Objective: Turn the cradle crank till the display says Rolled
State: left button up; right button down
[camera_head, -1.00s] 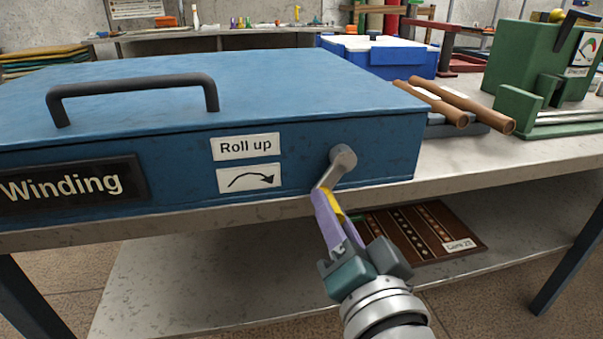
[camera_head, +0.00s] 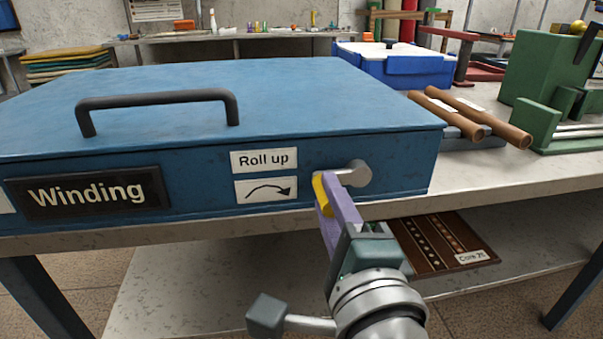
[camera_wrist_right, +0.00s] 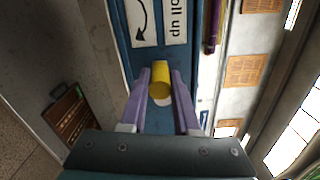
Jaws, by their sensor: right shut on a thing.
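The blue cradle box (camera_head: 290,95) stands on the bench with a black handle on its lid. Its front display (camera_head: 88,192) reads "Winding". The grey crank (camera_head: 354,174) is on the box's front face, and its arm points left from the hub. My right gripper (camera_head: 330,200) is shut on the yellow crank knob (camera_head: 322,194). In the right wrist view the knob (camera_wrist_right: 160,80) sits between the two purple fingers. The left gripper is not in view.
A "Roll up" label (camera_head: 264,160) and a curved-arrow label (camera_head: 266,190) are beside the crank. Brown rollers (camera_head: 450,115), a blue-white bin (camera_head: 400,65) and a green device (camera_head: 550,70) stand at right.

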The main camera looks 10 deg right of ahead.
aim_at(361, 165)
jog(key=r+m, duration=0.2)
jog(key=m, duration=0.1)
jog(key=shift+d+m, duration=0.2)
jog(key=shift+m, duration=0.1)
jog(key=m, duration=0.2)
jog(key=r+m, duration=0.1)
jog(key=shift+d+r+m, duration=0.1)
jog(key=shift+d+m, duration=0.25)
jog(key=shift+m, duration=0.05)
jog(key=m, duration=0.2)
jog(key=d+r+m, duration=0.1)
jog(key=shift+d+r+m, duration=0.1)
jog(key=shift+m, duration=0.3)
jog(key=shift+d+r+m, duration=0.15)
jog(key=shift+d+m, duration=0.2)
jog(key=shift+m, duration=0.45)
jog(key=c, duration=0.7)
grip_release()
jog(key=shift+o, duration=0.2)
